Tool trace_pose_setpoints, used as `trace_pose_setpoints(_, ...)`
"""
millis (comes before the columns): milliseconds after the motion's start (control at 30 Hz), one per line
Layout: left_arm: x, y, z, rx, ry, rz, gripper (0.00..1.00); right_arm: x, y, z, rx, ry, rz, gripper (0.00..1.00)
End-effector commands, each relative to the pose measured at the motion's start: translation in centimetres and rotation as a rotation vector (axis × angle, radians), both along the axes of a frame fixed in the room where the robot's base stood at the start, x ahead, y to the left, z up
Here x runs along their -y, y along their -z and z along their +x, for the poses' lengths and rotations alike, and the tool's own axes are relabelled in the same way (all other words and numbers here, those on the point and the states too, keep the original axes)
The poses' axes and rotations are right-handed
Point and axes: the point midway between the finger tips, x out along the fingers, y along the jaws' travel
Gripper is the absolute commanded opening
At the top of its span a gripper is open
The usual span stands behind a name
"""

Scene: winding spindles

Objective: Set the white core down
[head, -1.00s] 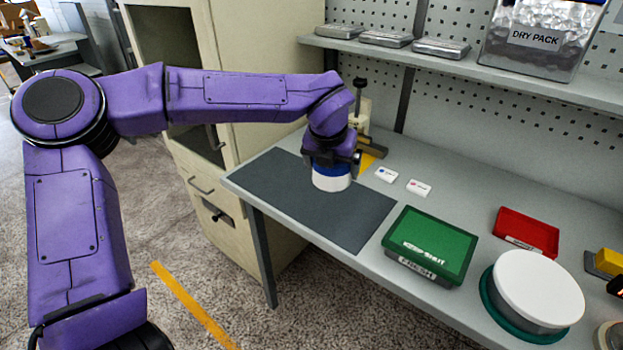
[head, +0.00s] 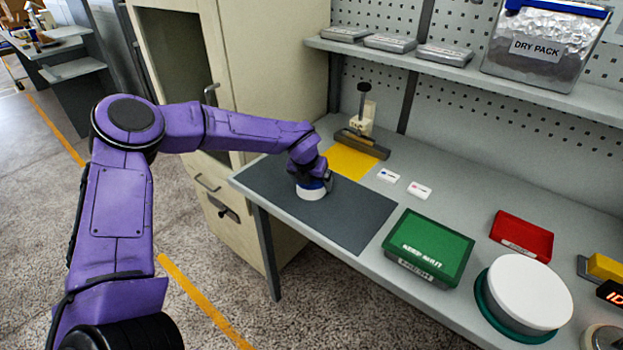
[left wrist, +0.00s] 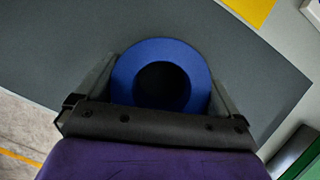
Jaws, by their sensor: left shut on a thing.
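The white core (head: 311,193) has a white side and a blue top ring. In the left wrist view its blue ring (left wrist: 200,72) with a dark round hole sits between my two fingers. My left gripper (head: 312,184) is shut on it, over the dark grey mat (head: 345,213) on the bench. The core is upright and low over the mat; I cannot tell whether it touches. My right gripper is not in view.
A yellow patch (head: 352,163) and a spindle stand (head: 363,135) lie behind the mat. Two small white cards (head: 388,175), a green box (head: 430,243), a red box (head: 522,236) and a white round lid (head: 530,292) are to the right. The mat around the core is clear.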

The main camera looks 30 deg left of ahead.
Motion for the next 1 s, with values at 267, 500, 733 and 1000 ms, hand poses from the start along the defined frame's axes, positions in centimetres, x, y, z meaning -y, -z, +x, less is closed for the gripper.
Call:
trace_pose_setpoints(267,0.0,0.4,0.0,0.000,0.000,0.000,0.60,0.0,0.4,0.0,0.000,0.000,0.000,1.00)
trace_pose_setpoints(500,0.0,0.1,0.0,0.000,0.000,0.000,1.00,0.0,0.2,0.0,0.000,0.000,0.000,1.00)
trace_pose_setpoints(733,0.3,-3.0,-1.0,0.007,0.000,-0.002,1.00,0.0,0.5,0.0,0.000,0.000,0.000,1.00)
trace_pose_setpoints(1000,0.9,-9.1,-3.6,0.005,-0.001,-0.002,1.00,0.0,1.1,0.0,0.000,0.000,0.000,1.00)
